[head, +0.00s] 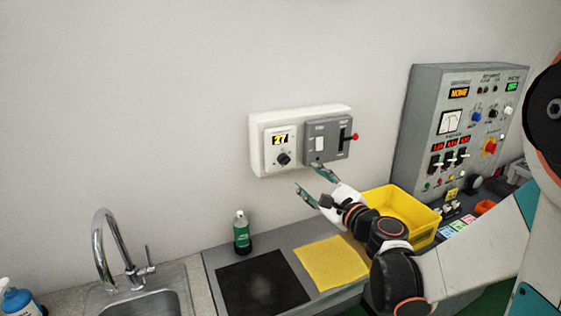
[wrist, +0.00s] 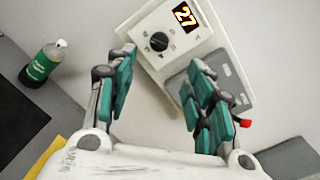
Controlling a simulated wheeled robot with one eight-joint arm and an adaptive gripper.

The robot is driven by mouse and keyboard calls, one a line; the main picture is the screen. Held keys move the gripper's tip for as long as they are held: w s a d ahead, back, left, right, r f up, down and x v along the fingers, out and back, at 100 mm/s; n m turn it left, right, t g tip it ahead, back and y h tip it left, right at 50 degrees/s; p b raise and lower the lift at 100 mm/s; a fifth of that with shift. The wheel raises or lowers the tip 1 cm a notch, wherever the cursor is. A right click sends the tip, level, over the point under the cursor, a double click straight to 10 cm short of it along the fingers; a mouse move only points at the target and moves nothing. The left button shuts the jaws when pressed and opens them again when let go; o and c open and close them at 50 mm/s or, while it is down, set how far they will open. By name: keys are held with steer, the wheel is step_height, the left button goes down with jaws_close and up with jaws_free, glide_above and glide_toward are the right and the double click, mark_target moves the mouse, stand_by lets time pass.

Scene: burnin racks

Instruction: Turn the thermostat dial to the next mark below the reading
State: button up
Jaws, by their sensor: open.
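The thermostat (head: 281,139) is a white panel on the wall with a lit display (head: 280,139) reading 27. Its black dial (head: 284,159) sits below the display. In the wrist view the dial (wrist: 158,41) shows beyond my left finger, below the display (wrist: 184,16). My gripper (head: 309,181) is open and empty, below and to the right of the dial, and apart from it. In the wrist view my gripper's (wrist: 158,88) two green-padded fingers are spread wide. The dial's pointer is too small to read.
A grey switch box (head: 328,139) with a red-tipped lever (head: 354,137) is right beside the thermostat. Below are a green bottle (head: 242,234), a black mat (head: 262,284), a yellow cloth (head: 332,263) and a yellow bin (head: 424,238). A control panel (head: 425,105) stands at the right.

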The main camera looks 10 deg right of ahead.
mark_target(286, 162)
steer(key=b+x, duration=0.1)
steer(key=x, duration=1.1)
steer(key=shift+w+a, duration=0.15)
steer(key=shift+w, duration=0.05)
steer(key=c, duration=1.1)
